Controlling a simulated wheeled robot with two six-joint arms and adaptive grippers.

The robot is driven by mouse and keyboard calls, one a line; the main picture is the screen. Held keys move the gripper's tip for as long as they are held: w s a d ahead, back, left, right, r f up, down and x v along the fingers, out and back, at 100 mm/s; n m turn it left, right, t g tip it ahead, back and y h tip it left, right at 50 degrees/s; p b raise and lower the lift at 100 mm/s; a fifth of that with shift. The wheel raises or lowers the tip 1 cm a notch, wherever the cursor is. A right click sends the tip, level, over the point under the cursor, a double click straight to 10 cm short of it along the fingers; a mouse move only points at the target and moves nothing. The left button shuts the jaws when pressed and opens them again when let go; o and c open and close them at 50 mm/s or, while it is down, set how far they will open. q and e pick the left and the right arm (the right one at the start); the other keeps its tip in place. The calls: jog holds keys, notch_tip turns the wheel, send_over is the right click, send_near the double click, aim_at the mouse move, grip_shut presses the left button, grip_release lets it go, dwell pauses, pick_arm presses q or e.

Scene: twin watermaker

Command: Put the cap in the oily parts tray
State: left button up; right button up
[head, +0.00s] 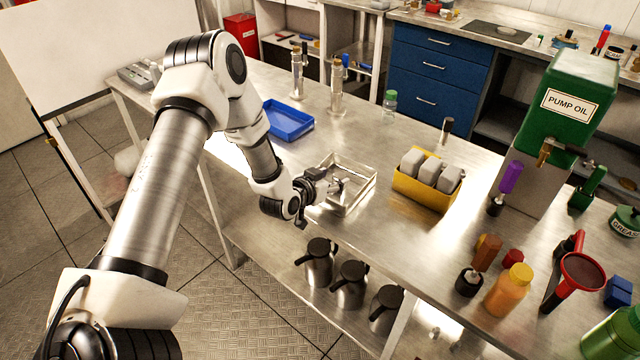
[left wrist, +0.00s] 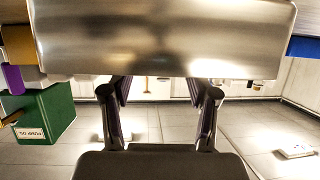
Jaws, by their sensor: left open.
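My left gripper (head: 337,186) is open, low at the shiny metal tray (head: 362,203) on the near side of the bench. Its fingers (left wrist: 160,92) also show in the left wrist view, spread apart with nothing seen between them. A smooth metal surface (left wrist: 160,40) fills the top of that view just beyond the fingertips. A blue tray (head: 288,126) lies behind the arm; no label shows on either tray, so I cannot tell which is for oily parts. I cannot make out a loose cap for sure; the gripper hides part of the metal tray. My right gripper is not in view.
A yellow bin with grey blocks (head: 424,194) stands right of the metal tray. The green pump oil container (head: 568,85), an orange bottle (head: 508,292) and a red funnel (head: 582,272) crowd the right. Dark-topped jugs (head: 350,280) stand on the lower shelf.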

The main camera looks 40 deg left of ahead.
pick_arm(q)
jog(key=v, duration=0.9)
jog(key=shift+s, duration=0.15)
jog(key=s+d+f+g+h, duration=0.1)
jog(key=s+d+f+g, duration=0.9)
jog(key=s+f, duration=0.55)
jog(key=s+d+f+g, duration=0.1)
jog(key=s+d+f, duration=0.1)
jog(key=s, duration=0.4)
jog(key=s+d+f+g+y, duration=0.1)
jog(key=s+f+g, duration=0.1)
jog(key=s, duration=0.5)
jog(key=shift+s+d+f+g, duration=0.2)
jog(key=shift+d+f+g, duration=0.15)
jog(key=shift+f, duration=0.2)
jog(key=shift+w, duration=0.1)
